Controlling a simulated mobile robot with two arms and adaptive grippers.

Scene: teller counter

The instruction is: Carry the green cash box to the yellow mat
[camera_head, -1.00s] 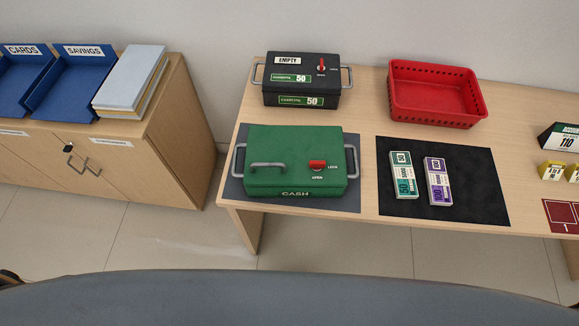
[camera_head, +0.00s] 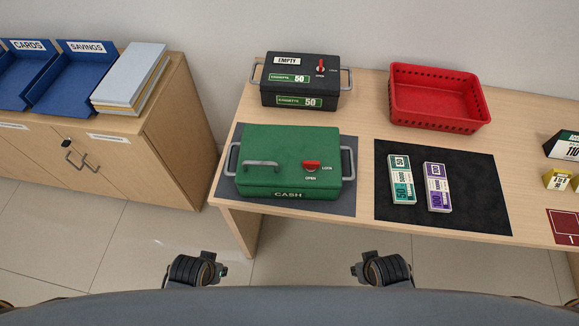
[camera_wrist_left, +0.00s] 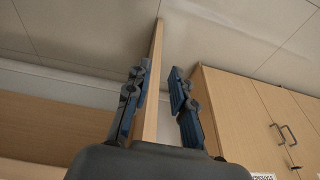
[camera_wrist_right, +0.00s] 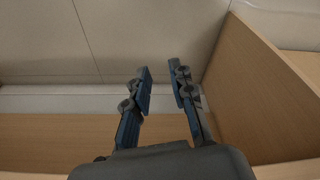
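The green cash box (camera_head: 290,158) sits closed on a dark grey mat (camera_head: 348,206) at the front left of the counter. It has a metal handle (camera_head: 233,159) on its left end, another (camera_head: 347,163) on its right end, and a handle and red knob on its lid. No yellow mat shows in any view. My left gripper (camera_wrist_left: 157,78) and right gripper (camera_wrist_right: 160,76) are both open and empty. In the head view their arms show at the bottom, in front of the counter and apart from the box; the wrist views show the counter's underside and floor.
A black box (camera_head: 300,80) marked EMPTY stands behind the green one. A red basket (camera_head: 437,120) is at the back right. A black mat (camera_head: 470,205) with two banknote bundles lies right of the green box. A cabinet (camera_head: 185,140) with blue trays stands left, across a gap.

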